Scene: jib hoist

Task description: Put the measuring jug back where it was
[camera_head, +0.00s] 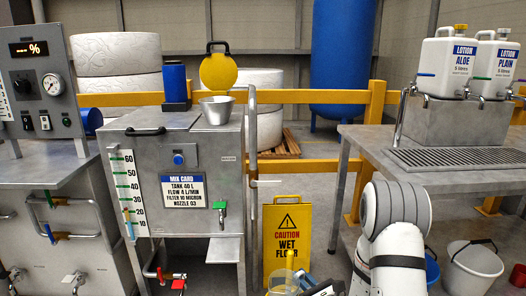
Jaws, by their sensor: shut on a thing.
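A clear, see-through vessel that looks like the measuring jug (283,284) shows at the bottom edge, in front of the wet-floor sign. Its lower part is cut off by the frame. A pale yellow upright piece stands at it; I cannot tell whether it is part of the jug. My gripper (312,286) is just right of the jug, low in the picture, and appears shut on it. The fingertips are mostly hidden or cut off. My white arm comes in from the lower right.
The steel mixing tank (138,185) carries a metal funnel-like cup (217,110) under a raised yellow lid (218,72). The yellow sign (287,232) stands behind the jug. At right, a metal bench (365,140) holds two lotion canisters (445,68); buckets (472,268) stand below.

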